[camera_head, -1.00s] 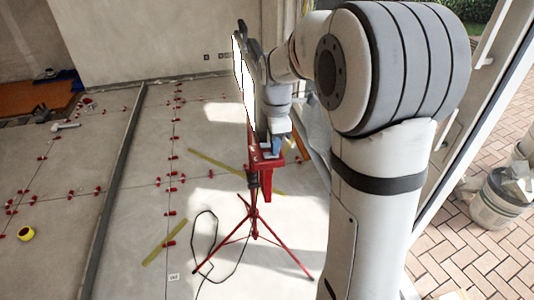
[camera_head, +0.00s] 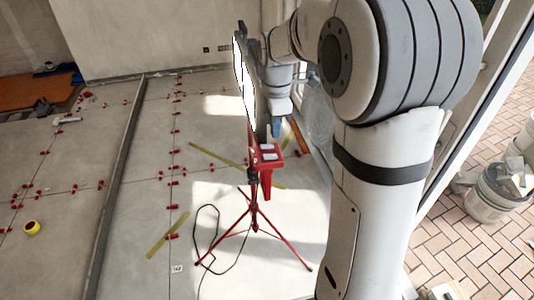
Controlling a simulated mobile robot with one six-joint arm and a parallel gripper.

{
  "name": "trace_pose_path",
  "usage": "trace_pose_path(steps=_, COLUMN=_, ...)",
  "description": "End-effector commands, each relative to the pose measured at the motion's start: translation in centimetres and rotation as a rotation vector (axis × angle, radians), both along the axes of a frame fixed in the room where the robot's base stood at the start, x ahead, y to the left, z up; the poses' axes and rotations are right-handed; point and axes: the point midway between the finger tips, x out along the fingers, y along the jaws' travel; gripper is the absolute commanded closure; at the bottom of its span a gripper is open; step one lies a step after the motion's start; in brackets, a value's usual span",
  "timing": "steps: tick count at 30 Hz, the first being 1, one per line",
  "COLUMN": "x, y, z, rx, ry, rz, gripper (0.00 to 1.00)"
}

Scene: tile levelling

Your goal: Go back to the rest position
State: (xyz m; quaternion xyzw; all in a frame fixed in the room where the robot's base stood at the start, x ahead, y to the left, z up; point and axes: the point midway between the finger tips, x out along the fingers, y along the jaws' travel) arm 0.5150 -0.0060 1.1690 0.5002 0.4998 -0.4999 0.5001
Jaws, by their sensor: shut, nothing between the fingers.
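My arm rises at the right and reaches away over the floor. My gripper (camera_head: 276,127) hangs down at its far end, small in the view, with bluish tips. It is shut and holds nothing that I can see. It is just above the red head of a tripod work light (camera_head: 266,158) in the picture; whether there is a gap between them in depth I cannot tell. The bright lamp panel (camera_head: 241,75) stands to the left of my wrist and hides part of it.
The tiled floor (camera_head: 90,190) carries several red levelling clips, yellow strips (camera_head: 167,236) and a yellow tape roll (camera_head: 32,228). The tripod's red legs (camera_head: 285,243) and a black cable (camera_head: 207,240) spread on the floor. A door frame and a bucket (camera_head: 495,195) are at the right.

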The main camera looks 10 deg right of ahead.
Motion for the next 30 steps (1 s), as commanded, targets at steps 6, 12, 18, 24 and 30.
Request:
trace_pose_path(steps=6, x=0.0, y=0.0, z=-0.1, rx=0.0, ry=0.0, rz=0.0, gripper=1.0)
trace_pose_path(steps=12, x=-0.9, y=0.0, z=0.3, rx=0.0, ry=-0.013, rz=-0.058, gripper=1.0)
trace_pose_path(steps=18, x=-6.2, y=0.2, z=1.9, rx=0.016, ry=-0.085, rz=-0.409, gripper=1.0)
trace_pose_path(steps=24, x=-13.1, y=0.4, z=2.1, rx=0.077, ry=-0.169, rz=-0.884, gripper=1.0)
trace_pose_path(steps=30, x=-18.8, y=0.6, z=0.8, rx=0.168, ry=-0.223, rz=-1.297, gripper=1.0)
